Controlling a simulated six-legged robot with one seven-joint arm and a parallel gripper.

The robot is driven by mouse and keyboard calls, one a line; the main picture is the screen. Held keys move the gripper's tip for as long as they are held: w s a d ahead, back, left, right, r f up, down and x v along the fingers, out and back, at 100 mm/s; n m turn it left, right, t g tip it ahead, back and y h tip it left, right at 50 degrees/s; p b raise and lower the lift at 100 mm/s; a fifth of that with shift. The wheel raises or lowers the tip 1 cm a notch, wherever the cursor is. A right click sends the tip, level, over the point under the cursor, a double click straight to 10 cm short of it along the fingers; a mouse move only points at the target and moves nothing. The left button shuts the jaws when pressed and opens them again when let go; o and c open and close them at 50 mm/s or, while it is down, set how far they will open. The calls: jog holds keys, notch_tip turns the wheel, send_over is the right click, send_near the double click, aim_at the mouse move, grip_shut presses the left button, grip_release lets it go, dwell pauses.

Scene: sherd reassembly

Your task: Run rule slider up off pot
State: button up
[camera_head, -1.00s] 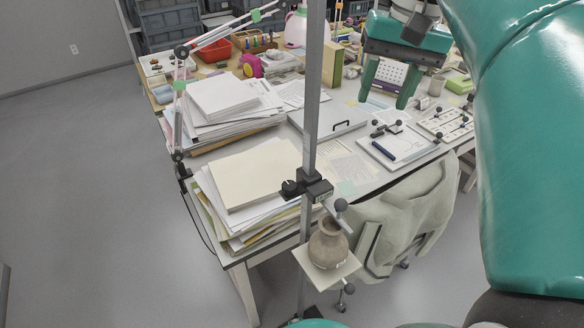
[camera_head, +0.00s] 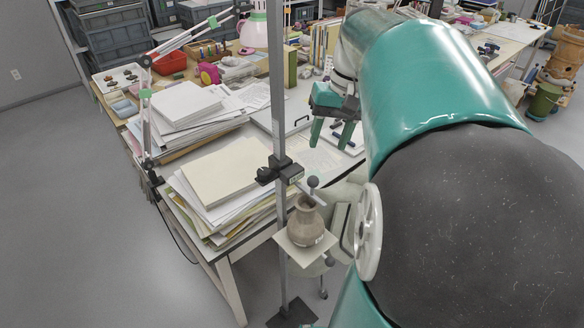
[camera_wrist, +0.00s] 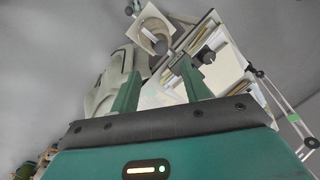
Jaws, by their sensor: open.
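The rule (camera_head: 279,100) is a tall grey metal post standing upright on a dark foot. Its slider (camera_head: 280,172) is a black clamp with a knob, partway up the post. A light bar reaches from the slider to the mouth of the pot (camera_head: 305,224); I cannot tell whether it touches. The pot is brown, round-bellied and upright on a small square plate (camera_head: 290,250). My gripper (camera_head: 333,132) is open and empty, up and right of the slider, over the table. Its fingers (camera_wrist: 158,68) also show in the wrist view, apart from the plate and pot beyond them.
Tall paper stacks (camera_head: 225,172) lie on the table just left of and behind the post. A jointed lamp arm (camera_head: 147,110) rises at the table's left edge. A draped chair (camera_head: 345,195) stands close right of the pot. The floor at left is clear.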

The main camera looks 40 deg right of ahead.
aim_at(314, 177)
jog(key=f, duration=0.4)
jog(key=w+a+f, duration=0.1)
jog(key=f, duration=0.3)
jog(key=w+f, duration=0.1)
jog(key=f, duration=0.3)
jog(key=shift+w+a+f, duration=0.15)
jog(key=shift+a+f, duration=0.2)
jog(key=shift+f, duration=0.2)
jog(key=shift+r, duration=0.1)
grip_shut()
